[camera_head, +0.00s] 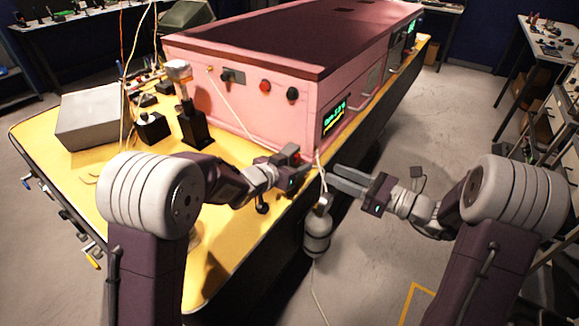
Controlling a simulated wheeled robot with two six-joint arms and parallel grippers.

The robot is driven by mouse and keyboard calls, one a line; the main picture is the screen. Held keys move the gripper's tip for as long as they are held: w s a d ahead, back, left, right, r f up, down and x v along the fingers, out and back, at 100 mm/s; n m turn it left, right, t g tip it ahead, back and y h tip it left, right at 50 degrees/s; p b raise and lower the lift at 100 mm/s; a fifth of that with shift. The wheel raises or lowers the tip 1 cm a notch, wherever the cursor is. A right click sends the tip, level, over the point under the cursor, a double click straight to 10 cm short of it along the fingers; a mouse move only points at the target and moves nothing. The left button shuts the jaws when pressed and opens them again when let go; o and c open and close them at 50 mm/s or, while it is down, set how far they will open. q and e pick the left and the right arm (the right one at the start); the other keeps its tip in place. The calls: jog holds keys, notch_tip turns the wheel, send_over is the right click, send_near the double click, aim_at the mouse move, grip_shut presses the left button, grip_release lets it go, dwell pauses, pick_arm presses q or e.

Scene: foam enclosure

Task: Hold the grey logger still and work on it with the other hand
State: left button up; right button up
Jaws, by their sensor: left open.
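A plain grey box (90,118) stands on the left part of the yellow tabletop; I cannot tell whether it is the grey logger. My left gripper (307,178) is open at the table's right edge, by the near corner of the pink cabinet, far from the grey box. A small dark part with a red spot (291,153) shows just behind it; what it is cannot be made out. My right gripper (332,176) is beyond the table edge, its two fingers apart and pointing left toward the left gripper.
The large pink cabinet (240,104) fills the back of the yellow table (234,240). A grey bottle (317,232) hangs by the table's side below my grippers. Black stands (192,124) and loose cords are behind my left arm. Open floor lies at right.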

pick_arm(q)
jog(key=shift+w, duration=0.1)
grip_shut()
pick_arm(e)
grip_shut()
dwell(1.5)
